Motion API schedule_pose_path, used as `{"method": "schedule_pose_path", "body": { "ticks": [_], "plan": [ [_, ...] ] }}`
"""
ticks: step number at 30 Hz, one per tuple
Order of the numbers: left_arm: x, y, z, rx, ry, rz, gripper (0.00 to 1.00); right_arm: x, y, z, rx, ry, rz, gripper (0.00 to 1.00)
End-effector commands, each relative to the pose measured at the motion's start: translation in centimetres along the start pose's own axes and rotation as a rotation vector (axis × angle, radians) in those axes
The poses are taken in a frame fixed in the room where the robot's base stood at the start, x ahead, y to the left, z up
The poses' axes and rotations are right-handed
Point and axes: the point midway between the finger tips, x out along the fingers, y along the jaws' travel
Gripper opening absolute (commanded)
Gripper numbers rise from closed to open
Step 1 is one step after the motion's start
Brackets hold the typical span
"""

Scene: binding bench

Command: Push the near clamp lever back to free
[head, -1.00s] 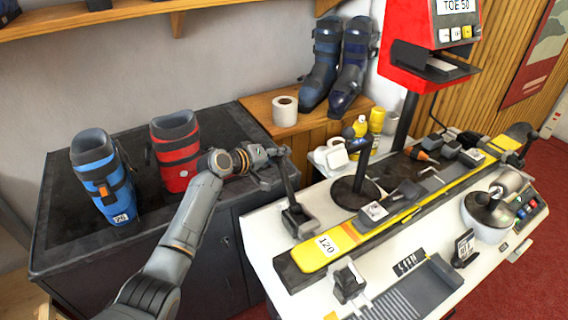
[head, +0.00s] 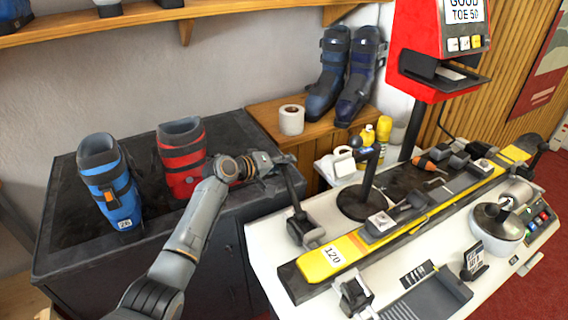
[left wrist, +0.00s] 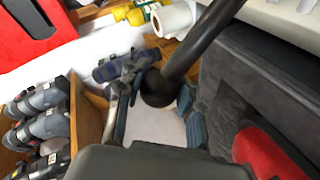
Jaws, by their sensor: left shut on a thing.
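The near clamp lever (head: 293,188) is a black rod rising from a dark clamp block (head: 301,229) at the near left end of the bench. It stands nearly upright, its top leaning slightly left. My left gripper (head: 284,163) is at the top of the lever. In the left wrist view the lever's rod (left wrist: 200,45) ends in a round black knob (left wrist: 157,88) between the fingers of my left gripper (left wrist: 158,112), which is shut on it. A yellow ski (head: 345,252) numbered 120 lies along the bench beside the clamp. My right gripper is not in view.
A blue boot (head: 110,187) and a red boot (head: 182,158) stand on the dark cabinet (head: 62,235) at left. A black post (head: 368,185) stands near the lever. A red display unit (head: 430,45) and a paper roll (head: 291,120) are farther back.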

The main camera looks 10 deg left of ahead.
Motion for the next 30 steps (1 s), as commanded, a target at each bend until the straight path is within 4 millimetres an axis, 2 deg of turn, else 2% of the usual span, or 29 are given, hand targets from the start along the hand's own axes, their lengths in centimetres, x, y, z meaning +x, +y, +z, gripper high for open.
{"method": "schedule_pose_path", "body": {
  "ticks": [1,14,15,18,30],
  "plan": [
    [0.47,-1.62,1.98,-0.009,-0.042,-0.027,0.0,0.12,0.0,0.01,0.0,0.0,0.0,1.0],
    [0.48,-1.6,1.99,-0.009,-0.042,-0.026,0.0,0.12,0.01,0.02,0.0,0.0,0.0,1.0],
    [0.48,-1.6,1.98,-0.009,-0.042,-0.026,0.42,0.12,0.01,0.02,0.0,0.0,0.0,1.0],
    [0.43,-1.55,1.87,-0.01,-0.04,-0.025,0.59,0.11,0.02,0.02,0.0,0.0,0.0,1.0],
    [-0.19,-1.13,1.29,-0.009,-0.029,-0.017,0.59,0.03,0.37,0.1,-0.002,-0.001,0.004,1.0]
  ]
}}
